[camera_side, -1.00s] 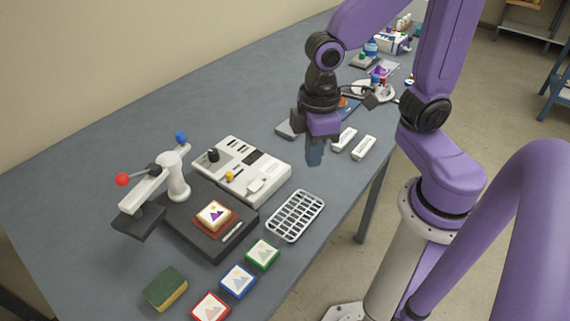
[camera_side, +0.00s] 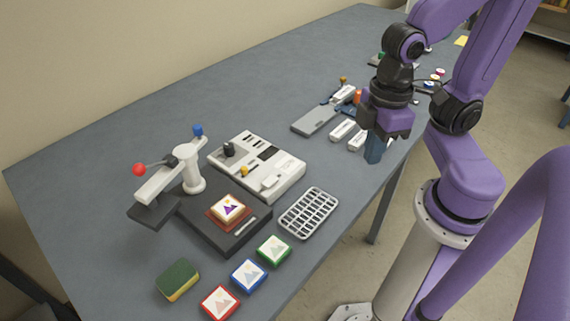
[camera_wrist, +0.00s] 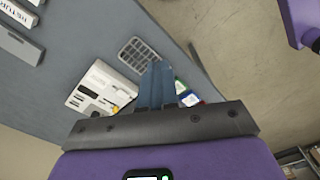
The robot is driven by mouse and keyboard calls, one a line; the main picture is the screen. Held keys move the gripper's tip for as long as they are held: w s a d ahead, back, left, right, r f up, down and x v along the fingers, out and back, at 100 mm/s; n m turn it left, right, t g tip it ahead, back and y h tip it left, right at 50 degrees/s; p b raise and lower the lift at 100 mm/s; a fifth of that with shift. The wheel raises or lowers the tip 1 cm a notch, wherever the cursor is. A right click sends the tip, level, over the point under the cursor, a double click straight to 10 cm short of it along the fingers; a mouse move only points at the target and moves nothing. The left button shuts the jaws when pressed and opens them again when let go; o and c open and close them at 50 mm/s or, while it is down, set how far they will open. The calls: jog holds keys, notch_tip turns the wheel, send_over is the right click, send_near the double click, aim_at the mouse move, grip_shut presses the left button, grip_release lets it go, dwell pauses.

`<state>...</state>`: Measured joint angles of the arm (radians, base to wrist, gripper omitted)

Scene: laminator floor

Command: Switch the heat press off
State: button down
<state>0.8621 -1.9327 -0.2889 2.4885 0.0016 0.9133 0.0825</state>
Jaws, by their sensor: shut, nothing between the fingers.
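The heat press has a black base (camera_side: 222,224), a white post (camera_side: 193,172) and a swing arm with a red ball (camera_side: 139,169) and a blue knob (camera_side: 197,130). The arm's dark plate is swung out to the left of the base. A framed picture tile (camera_side: 230,207) sits on the base. Beside it lies a white control box (camera_side: 288,178) with a black knob (camera_side: 228,149) and a yellow knob (camera_side: 244,170); the box also shows in the wrist view (camera_wrist: 92,91). My gripper (camera_side: 374,160) is shut and empty, above the table's right edge, well right of the box. Its fingers (camera_wrist: 157,68) cover part of the wrist view.
A grey wire grid (camera_side: 309,212) lies right of the press. Green (camera_side: 274,250), blue (camera_side: 249,275) and red (camera_side: 220,302) tiles and a sponge (camera_side: 178,280) lie in front. White labelled blocks (camera_side: 342,129) and a grey plate (camera_side: 314,121) lie behind. The table's left back is clear.

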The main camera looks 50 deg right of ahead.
jog(key=w+a+m, duration=0.4)
jog(key=w+m, duration=0.7)
jog(key=m, duration=1.8)
send_over(274, 177)
jog(key=shift+a+f, duration=0.1)
jog(key=shift+f, duration=0.35)
jog(key=shift+f, duration=0.1)
notch_tip(274, 177, down, 14)
jog(key=shift+r, duration=0.1)
